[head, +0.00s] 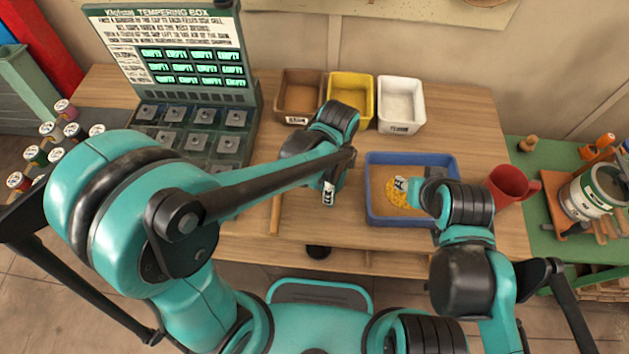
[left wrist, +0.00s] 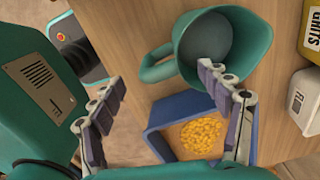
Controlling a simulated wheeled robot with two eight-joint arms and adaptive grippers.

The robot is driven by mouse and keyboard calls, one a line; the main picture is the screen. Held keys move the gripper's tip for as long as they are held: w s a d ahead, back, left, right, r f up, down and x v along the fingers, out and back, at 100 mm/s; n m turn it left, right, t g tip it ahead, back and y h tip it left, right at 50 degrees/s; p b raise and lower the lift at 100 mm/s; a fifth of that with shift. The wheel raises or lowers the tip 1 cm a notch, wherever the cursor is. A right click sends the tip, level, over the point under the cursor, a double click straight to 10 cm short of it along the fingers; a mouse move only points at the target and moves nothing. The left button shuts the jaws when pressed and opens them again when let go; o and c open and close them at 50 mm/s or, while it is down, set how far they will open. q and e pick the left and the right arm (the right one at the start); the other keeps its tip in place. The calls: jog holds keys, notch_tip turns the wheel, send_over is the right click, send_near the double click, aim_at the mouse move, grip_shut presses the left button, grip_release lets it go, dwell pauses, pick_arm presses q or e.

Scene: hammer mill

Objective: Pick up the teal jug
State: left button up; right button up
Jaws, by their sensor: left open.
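The teal jug (left wrist: 232,42) shows in the left wrist view at the top middle, with its open mouth facing the camera and its handle (left wrist: 150,68) to the left. My left gripper (left wrist: 165,100) is open and empty, with its fingers spread below the jug in that view. The right finger overlaps the jug's lower edge; I cannot tell if they touch. In the head view my left gripper (head: 329,190) is over the table, and I cannot make out the jug there. My right gripper (head: 403,187) is by the blue tray, its fingers unclear.
The blue tray (head: 409,157) holds yellow grain and lies close to the jug in the left wrist view. A red mug (head: 508,185) stands right of it. Brown (head: 300,85), yellow (head: 352,84) and white bins (head: 401,101) line the back. The tempering box (head: 180,60) stands left.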

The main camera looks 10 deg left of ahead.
pick_arm(q)
jog(key=f+b, duration=0.1)
jog(key=f, duration=0.3)
jog(key=f+b, duration=0.2)
jog(key=f, duration=0.2)
jog(key=shift+w+d+b, duration=0.1)
jog(key=shift+d+b, duration=0.1)
jog(key=shift+b, duration=0.1)
jog(key=shift+r, duration=0.1)
jog(key=c, duration=1.1)
